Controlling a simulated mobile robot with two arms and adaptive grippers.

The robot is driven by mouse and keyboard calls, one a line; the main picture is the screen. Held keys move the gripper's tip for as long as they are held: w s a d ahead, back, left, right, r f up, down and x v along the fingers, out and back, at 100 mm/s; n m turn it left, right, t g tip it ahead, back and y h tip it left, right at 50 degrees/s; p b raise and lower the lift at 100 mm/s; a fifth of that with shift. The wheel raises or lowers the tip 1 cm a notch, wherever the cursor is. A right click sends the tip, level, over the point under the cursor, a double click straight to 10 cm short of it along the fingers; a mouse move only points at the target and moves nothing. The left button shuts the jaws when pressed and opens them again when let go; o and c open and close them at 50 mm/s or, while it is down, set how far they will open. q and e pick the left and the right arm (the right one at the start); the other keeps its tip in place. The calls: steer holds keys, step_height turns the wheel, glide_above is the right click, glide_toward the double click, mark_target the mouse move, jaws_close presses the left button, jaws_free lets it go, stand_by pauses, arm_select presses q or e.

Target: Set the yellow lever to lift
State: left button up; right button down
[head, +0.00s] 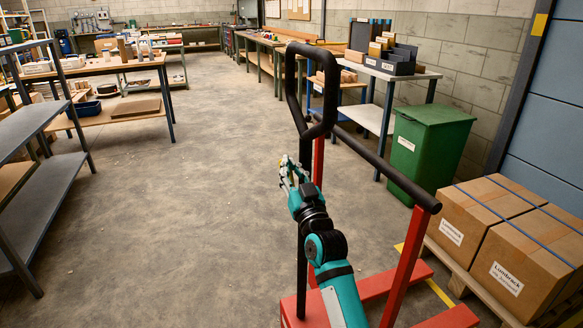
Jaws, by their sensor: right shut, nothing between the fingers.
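A red lift truck or cart (405,265) stands in front of me, with a black loop handle (291,90) on a black shaft. I cannot make out a yellow lever; it may be hidden or too small to see. My right gripper (287,172) is shut and empty. In the picture it sits just left of the black shaft, below the loop handle; I cannot tell whether it touches the shaft. My right arm covers part of the shaft and the red frame. My left gripper is not in view.
A black push bar (385,167) slopes across the cart's right side. A green bin (430,148) and strapped cartons (500,230) on a pallet stand to the right. Grey shelves (45,215) are at the left. The floor (190,210) between is clear.

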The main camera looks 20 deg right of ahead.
steer(key=shift+s+f, duration=0.1)
steer(key=v, duration=1.2)
step_height(320, 180, down, 24)
steer(key=s+a+n+g+y, duration=0.1)
steer(key=s+a+g, duration=0.2)
steer(key=g, duration=0.4)
steer(key=s+f+g, duration=0.4)
steer(key=s+f, duration=0.3)
steer(key=f, duration=0.4)
steer(key=s+f+g, duration=0.3)
steer(key=s+f, duration=0.4)
steer(key=f, duration=0.3)
steer(key=s+d+f+g+h, duration=0.1)
steer(key=s+f+g, duration=0.2)
steer(key=s+f, duration=0.35)
steer(key=s+d+f+g+h, duration=0.15)
steer(key=s+f, duration=0.25)
steer(key=s, duration=0.6)
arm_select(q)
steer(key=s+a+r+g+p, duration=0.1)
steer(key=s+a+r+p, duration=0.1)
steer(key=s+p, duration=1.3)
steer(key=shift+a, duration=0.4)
arm_select(e)
steer(key=s+d+r+n+g, duration=0.1)
steer(key=s+d+g, duration=0.1)
steer(key=s, duration=1.4)
steer(key=shift+d+r+y, duration=0.15)
steer(key=shift+d+y, duration=0.2)
steer(key=shift+d, duration=0.15)
